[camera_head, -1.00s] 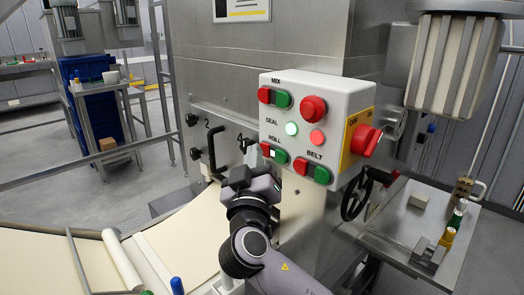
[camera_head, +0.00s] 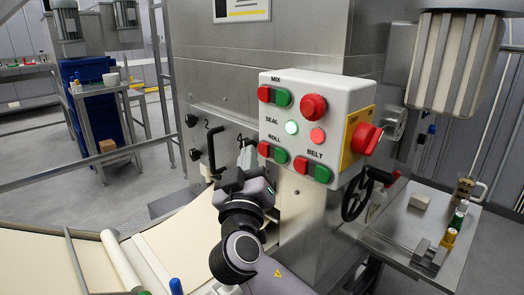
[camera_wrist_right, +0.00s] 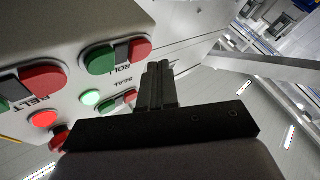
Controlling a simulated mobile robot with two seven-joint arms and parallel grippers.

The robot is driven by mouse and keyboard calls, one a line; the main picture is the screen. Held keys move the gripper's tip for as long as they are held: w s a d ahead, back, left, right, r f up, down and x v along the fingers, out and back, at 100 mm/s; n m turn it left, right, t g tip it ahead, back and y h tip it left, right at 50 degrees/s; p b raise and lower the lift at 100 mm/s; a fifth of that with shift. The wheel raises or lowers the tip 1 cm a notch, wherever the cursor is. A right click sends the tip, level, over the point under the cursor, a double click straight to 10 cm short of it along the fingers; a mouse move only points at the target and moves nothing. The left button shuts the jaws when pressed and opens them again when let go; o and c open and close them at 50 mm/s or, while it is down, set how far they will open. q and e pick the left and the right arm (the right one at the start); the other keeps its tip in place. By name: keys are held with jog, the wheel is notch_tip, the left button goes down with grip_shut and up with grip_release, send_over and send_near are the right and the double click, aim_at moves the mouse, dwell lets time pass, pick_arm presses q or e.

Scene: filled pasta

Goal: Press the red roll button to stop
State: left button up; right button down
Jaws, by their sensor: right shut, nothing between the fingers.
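The red roll button (camera_head: 264,148) is on the left of the white control box, beside the green roll button (camera_head: 280,156). In the right wrist view the red roll button (camera_wrist_right: 140,49) shows near the top, above the upside-down ROLL label. My right gripper (camera_head: 246,152) is shut and empty. In the head view its fingertips are just left of the red roll button. My left gripper is not in view.
The control box (camera_head: 345,95) also has mix buttons, belt buttons, a lit seal light (camera_head: 291,127) and a red knob (camera_head: 366,138) on a yellow plate. A black handle (camera_head: 212,150) is left of my gripper. A handwheel (camera_head: 357,198) is below the box.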

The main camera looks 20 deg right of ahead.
jog(key=shift+s+a+b, duration=0.3)
jog(key=shift+a, duration=0.5)
jog(key=shift+s+a+b, duration=0.25)
jog(key=shift+a+b, duration=0.1)
jog(key=shift+a, duration=0.4)
jog(key=shift+s+a+b, duration=0.3)
jog(key=shift+a, duration=0.5)
